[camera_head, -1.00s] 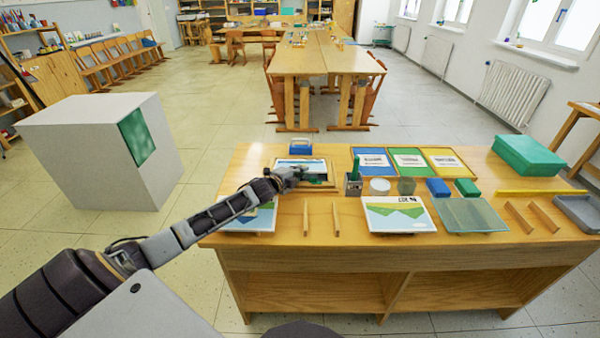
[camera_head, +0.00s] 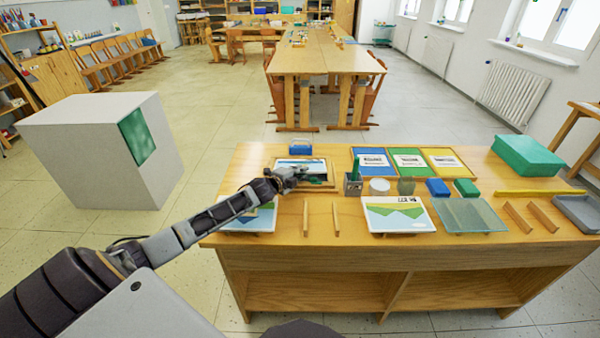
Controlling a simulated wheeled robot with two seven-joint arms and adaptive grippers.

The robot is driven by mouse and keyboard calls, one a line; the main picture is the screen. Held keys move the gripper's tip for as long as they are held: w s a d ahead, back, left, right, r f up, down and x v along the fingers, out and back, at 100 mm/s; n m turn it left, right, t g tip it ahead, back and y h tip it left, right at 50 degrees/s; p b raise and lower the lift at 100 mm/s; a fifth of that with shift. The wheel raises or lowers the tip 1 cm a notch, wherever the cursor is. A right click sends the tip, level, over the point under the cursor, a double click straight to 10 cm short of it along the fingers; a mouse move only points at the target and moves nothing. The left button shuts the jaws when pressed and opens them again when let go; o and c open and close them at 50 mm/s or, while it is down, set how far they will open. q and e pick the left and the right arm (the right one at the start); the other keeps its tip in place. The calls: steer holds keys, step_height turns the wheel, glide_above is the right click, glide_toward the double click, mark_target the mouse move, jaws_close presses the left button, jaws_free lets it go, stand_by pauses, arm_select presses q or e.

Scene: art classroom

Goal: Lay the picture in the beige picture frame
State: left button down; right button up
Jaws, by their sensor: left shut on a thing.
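The beige picture frame (camera_head: 331,179) lies flat at the back left of the wooden table. A picture (camera_head: 301,164) with blue and white on it is at the frame, over its inner area. My left gripper (camera_head: 297,173) is at the near side of the picture, shut on its edge. The gripper and wrist hide part of the near side of the picture and frame, so I cannot tell whether the picture lies fully flat inside. My right gripper is not in view.
A blue box (camera_head: 301,145) stands behind the frame. A pen holder (camera_head: 353,185) and a white round tub (camera_head: 380,186) stand to its right. Landscape pictures (camera_head: 398,214) and wooden strips (camera_head: 336,219) lie in front. A green box (camera_head: 528,156) is at the back right.

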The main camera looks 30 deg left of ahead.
arm_select(q)
steer(key=c, duration=1.5)
jaws_free()
steer(key=shift+s, duration=0.25)
steer(key=shift+s, duration=0.65)
steer(key=shift+r+v, duration=0.15)
steer(key=shift+v, duration=2.4)
steer(key=shift+r+v, duration=0.15)
steer(key=shift+v, duration=2.35)
steer(key=shift+a, duration=0.1)
steer(key=shift+r, duration=0.2)
step_height(320, 180, up, 9)
steer(key=p, duration=0.9)
